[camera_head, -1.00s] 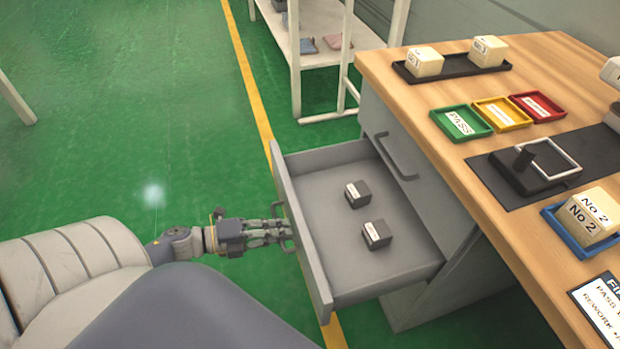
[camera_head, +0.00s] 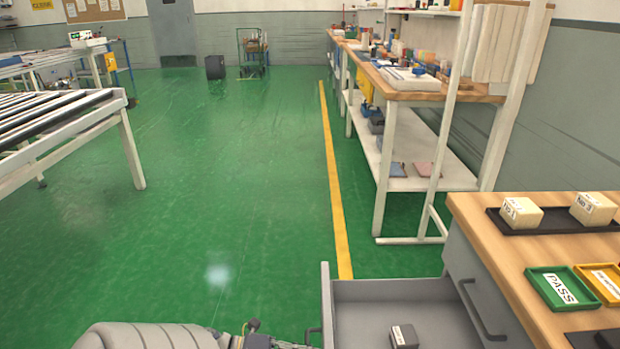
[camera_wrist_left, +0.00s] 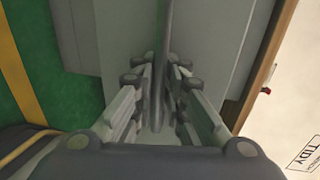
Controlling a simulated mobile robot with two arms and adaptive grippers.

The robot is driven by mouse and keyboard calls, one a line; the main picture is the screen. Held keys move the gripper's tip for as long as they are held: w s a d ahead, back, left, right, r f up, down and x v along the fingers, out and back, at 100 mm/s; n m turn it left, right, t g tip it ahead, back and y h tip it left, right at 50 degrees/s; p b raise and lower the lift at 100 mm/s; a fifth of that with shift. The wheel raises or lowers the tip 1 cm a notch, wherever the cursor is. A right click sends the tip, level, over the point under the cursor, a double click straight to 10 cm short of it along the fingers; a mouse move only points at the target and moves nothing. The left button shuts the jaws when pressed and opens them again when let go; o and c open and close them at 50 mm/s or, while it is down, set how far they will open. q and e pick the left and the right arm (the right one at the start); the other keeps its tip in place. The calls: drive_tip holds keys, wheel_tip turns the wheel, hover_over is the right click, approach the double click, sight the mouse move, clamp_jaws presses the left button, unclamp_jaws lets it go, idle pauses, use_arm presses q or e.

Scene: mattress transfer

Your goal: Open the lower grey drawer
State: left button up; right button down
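The lower grey drawer (camera_head: 375,291) stands pulled out from the grey cabinet under the wooden workbench, in the head view's bottom right. A small dark block (camera_head: 404,336) lies inside it. Its front panel (camera_head: 327,300) faces left, and part of its handle (camera_head: 312,334) shows at the bottom edge. My left gripper (camera_wrist_left: 163,68) is at this handle. In the left wrist view its fingers close in on both sides of a grey bar, which looks like the handle. The head view cuts off most of this gripper. My right gripper is not in view.
An upper drawer handle (camera_head: 480,310) shows on the cabinet above the open drawer. The workbench (camera_head: 500,240) carries a black tray (camera_head: 555,222) with blocks and a green tray (camera_head: 540,287). Green floor (camera_head: 230,190) left of the drawer is clear. A white shelf table stands behind.

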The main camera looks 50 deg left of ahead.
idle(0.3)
use_arm(q)
drive_tip(key=shift+s+a, duration=0.2)
drive_tip(key=shift+s, duration=0.05)
drive_tip(key=v, duration=1.1)
drive_tip(key=shift+s, duration=0.2)
drive_tip(key=shift+a, duration=0.15)
